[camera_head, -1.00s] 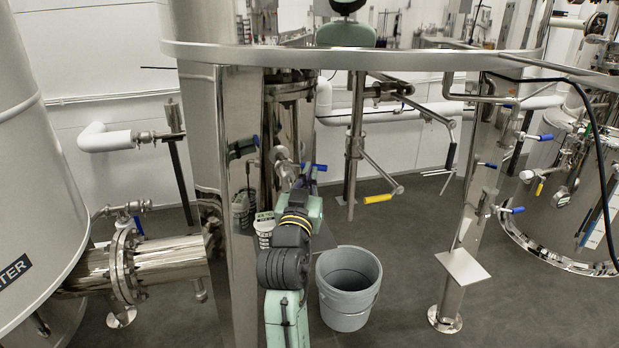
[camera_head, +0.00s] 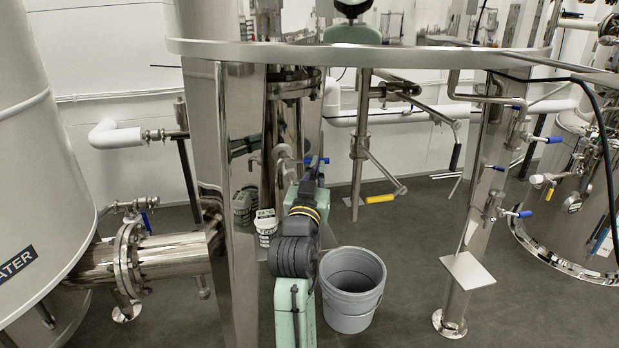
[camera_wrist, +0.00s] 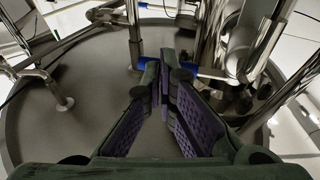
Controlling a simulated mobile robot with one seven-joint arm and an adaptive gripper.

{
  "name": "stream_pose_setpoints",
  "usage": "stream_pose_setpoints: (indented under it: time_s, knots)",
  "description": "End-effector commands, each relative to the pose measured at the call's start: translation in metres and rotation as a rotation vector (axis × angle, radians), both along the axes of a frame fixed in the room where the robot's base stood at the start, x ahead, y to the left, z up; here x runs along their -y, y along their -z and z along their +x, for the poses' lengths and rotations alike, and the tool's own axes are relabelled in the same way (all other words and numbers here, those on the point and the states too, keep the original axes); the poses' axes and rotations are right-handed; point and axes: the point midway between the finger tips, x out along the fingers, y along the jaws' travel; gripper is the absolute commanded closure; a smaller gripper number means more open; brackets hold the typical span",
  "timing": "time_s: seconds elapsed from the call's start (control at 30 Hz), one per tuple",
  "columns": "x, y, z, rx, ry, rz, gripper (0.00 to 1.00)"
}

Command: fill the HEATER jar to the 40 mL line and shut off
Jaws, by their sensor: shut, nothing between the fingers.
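My gripper (camera_wrist: 163,68) is shut and empty in the wrist view, its purple-padded fingers meeting at the tips. A blue handle (camera_wrist: 149,62) lies just beyond the fingertips, and another blue part (camera_wrist: 190,73) is just to their right. I cannot tell whether the fingers touch either. The left tank (camera_head: 45,170) has a cut-off label ending "ATER" (camera_head: 17,262).
A grey bucket (camera_head: 350,290) stands on the floor right of my arm. A shiny steel leg (camera_head: 238,270) stands close left of it. A round steel rim (camera_head: 400,58) crosses overhead. Floor between bucket and right leg is clear.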

Motion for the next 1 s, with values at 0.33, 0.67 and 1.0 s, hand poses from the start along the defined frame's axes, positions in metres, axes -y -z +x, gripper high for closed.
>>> stream_pose_setpoints:
  time_s: [0.33,0.67,1.0]
  knots:
    - [0.0038,0.0010,0.0095,-0.002,0.001,0.001,1.00]
    - [0.0044,0.0011,0.0111,-0.003,0.001,0.001,1.00]
    - [0.0049,0.0019,0.0110,-0.003,0.002,0.001,1.00]
